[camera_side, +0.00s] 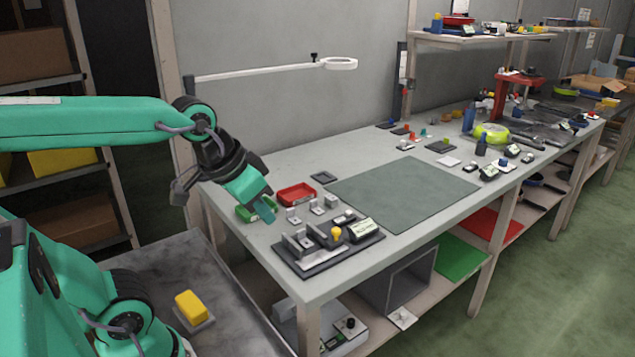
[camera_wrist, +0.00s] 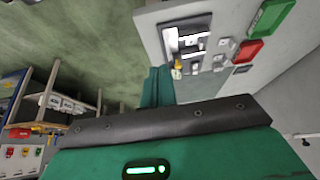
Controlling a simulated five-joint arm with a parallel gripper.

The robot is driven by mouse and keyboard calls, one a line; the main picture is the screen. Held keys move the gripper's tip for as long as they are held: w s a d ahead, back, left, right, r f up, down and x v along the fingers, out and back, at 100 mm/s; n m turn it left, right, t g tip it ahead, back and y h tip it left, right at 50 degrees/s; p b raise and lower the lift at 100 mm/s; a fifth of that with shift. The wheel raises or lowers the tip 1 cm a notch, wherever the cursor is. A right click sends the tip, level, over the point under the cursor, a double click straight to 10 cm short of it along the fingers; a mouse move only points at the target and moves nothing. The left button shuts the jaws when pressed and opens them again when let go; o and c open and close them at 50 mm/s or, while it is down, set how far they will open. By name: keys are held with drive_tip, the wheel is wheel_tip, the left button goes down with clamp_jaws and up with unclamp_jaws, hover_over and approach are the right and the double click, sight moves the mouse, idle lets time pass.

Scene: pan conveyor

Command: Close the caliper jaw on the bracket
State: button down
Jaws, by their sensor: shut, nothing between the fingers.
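The caliper fixture (camera_side: 325,256) is a dark base plate at the near corner of the bench, with upright grey metal pieces, a yellow knob (camera_side: 336,233) and a small display (camera_side: 362,229). Several small grey brackets (camera_side: 316,207) stand behind it; I cannot tell if one sits between the caliper jaws. My gripper (camera_side: 268,212) is shut and empty, above the bench's left edge, left of the fixture and apart from it. In the wrist view my green fingers (camera_wrist: 157,86) are together, and the fixture (camera_wrist: 184,45) with its yellow knob (camera_wrist: 178,64) lies beyond them.
A red tray (camera_side: 296,193) and a green tray (camera_side: 243,213) sit behind the fixture, the green one close to my gripper. A grey-green mat (camera_side: 405,190) is bare. A yellow block (camera_side: 190,306) rests on a separate table at front left.

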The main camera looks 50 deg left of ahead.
drive_tip(key=w+a+f, duration=0.1)
drive_tip(key=w+a, duration=0.1)
drive_tip(key=w, duration=0.8)
drive_tip(key=w+a+f+n+g, duration=0.1)
drive_tip(key=w+a, duration=0.1)
drive_tip(key=w, duration=0.9)
drive_tip(key=shift+w+f+n, duration=0.2)
drive_tip(key=shift+w+n, duration=0.1)
drive_tip(key=shift+a+f, duration=0.1)
drive_tip(key=x, duration=1)
drive_tip(key=shift+s+a+f, duration=0.1)
drive_tip(key=shift+s+a, duration=0.05)
drive_tip(key=shift+a, duration=0.1)
drive_tip(key=shift+s, duration=0.4)
drive_tip(key=shift+s+d+f, duration=0.1)
drive_tip(key=shift+s+d, duration=0.05)
drive_tip(key=shift+s, duration=0.65)
drive_tip(key=shift+s+d+f, duration=0.1)
drive_tip(key=shift+s+d, duration=0.05)
drive_tip(key=shift+s, duration=0.6)
